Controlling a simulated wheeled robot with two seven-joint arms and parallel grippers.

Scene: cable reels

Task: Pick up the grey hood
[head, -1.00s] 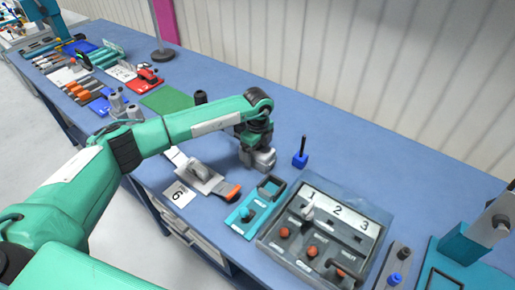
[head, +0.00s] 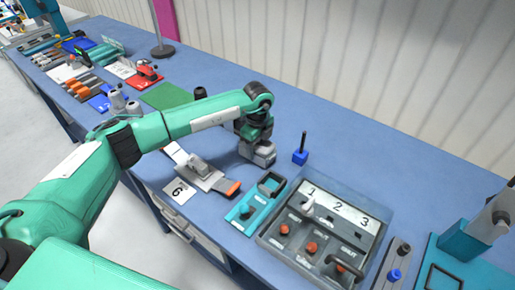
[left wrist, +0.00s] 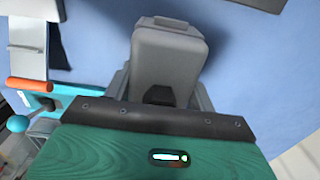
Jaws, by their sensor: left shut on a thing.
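The grey hood (left wrist: 168,55) is a boxy, tapered grey piece in the middle of the left wrist view, right in front of my left gripper. In the head view my left gripper (head: 258,153) is low over the blue bench, and the grey hood (head: 262,159) shows only as a small light grey block under it. My left gripper is shut on the hood. The gripper's dark front edge hides the hood's near end in the left wrist view. I cannot tell whether the hood touches the bench. My right gripper is not in view.
A blue block with a black peg (head: 300,157) stands just right of the gripper. A white plate with a grey strap and orange end (head: 215,182), a teal fixture (head: 243,210) and a numbered panel box (head: 345,208) are nearer. The bench behind the gripper is clear.

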